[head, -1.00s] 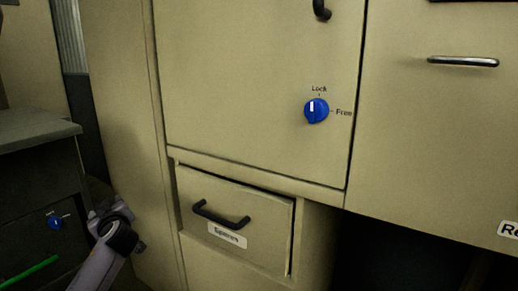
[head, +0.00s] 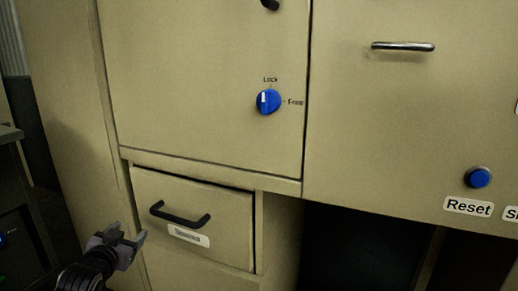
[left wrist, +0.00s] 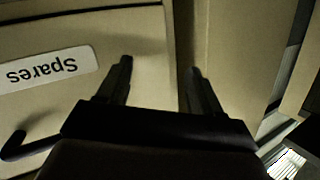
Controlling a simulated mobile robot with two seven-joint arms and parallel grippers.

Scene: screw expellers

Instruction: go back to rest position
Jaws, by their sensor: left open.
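My left gripper (head: 128,239) is at the lower left of the head view, just left of the Spares drawer (head: 225,205). Its two fingers are apart with nothing between them. In the left wrist view, the open fingers (left wrist: 160,80) point toward the cabinet front. The drawer's label (left wrist: 45,70) shows upside down there, left of the fingers, with part of the dark handle (left wrist: 14,145) below it. The gripper is clear of the drawer handle (head: 180,216). The drawer looks slightly ajar. My right gripper is in neither view.
Above the drawer is a cabinet door with a blue knob (head: 267,102) pointing to Lock. To the right are a metal handle (head: 403,46), a blue button (head: 478,177) and a Reset label (head: 468,206). A dark recess (head: 360,245) opens below. A dark unit (head: 18,215) stands at left.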

